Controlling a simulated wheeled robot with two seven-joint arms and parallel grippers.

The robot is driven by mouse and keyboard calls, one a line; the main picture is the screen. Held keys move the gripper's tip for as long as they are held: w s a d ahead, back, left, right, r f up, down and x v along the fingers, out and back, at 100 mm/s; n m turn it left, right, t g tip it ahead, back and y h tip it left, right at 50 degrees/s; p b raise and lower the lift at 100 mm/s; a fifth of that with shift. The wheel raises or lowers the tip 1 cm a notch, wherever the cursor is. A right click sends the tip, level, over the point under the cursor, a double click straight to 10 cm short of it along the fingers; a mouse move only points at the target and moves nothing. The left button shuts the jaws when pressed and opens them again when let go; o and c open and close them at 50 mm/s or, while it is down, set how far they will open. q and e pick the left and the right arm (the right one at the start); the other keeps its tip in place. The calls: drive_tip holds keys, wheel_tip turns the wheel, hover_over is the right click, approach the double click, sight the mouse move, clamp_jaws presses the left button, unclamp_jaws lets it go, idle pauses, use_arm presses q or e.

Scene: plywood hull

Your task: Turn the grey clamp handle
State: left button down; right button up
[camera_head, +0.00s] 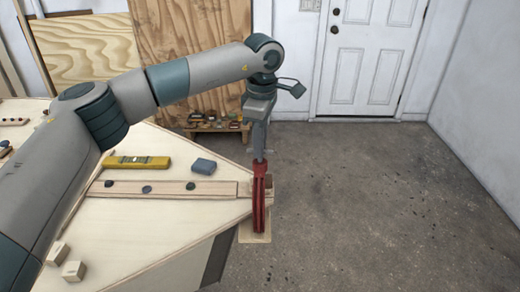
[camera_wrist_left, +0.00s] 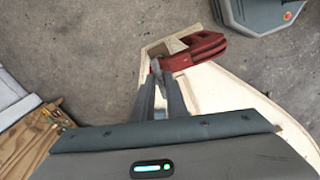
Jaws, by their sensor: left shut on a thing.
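The red clamp (camera_head: 258,205) sits at the pointed end of the plywood hull (camera_head: 200,221), standing upright in the head view. It also shows in the left wrist view (camera_wrist_left: 203,47), at the tip of the hull. My left gripper (camera_head: 260,160) points down at the top end of the clamp. In the left wrist view its fingers (camera_wrist_left: 157,72) meet at the clamp's near end, shut on the grey clamp handle. The handle is mostly hidden between the fingers. My right gripper is in neither view.
A yellow spirit level (camera_head: 138,162), a blue-grey block (camera_head: 203,166) and small dark round pieces lie on the hull. Two wooden cubes (camera_head: 73,270) lie at the lower left. A low wooden shelf (camera_head: 216,128) stands behind. The concrete floor (camera_head: 380,200) at right is clear.

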use_arm(q)
drive_tip(key=shift+r+m, duration=0.1)
drive_tip(key=shift+m, duration=0.8)
drive_tip(key=m+b, duration=0.1)
drive_tip(key=m, duration=0.1)
drive_tip(key=shift+m, duration=0.3)
drive_tip(key=shift+r+m, duration=0.1)
drive_tip(key=shift+m, duration=1.1)
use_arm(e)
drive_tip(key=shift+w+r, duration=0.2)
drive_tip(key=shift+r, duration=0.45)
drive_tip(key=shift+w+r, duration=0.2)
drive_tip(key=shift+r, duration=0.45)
use_arm(q)
drive_tip(key=c, duration=1.7)
unclamp_jaws()
drive_tip(key=shift+o, duration=0.2)
drive_tip(key=shift+s, duration=0.1)
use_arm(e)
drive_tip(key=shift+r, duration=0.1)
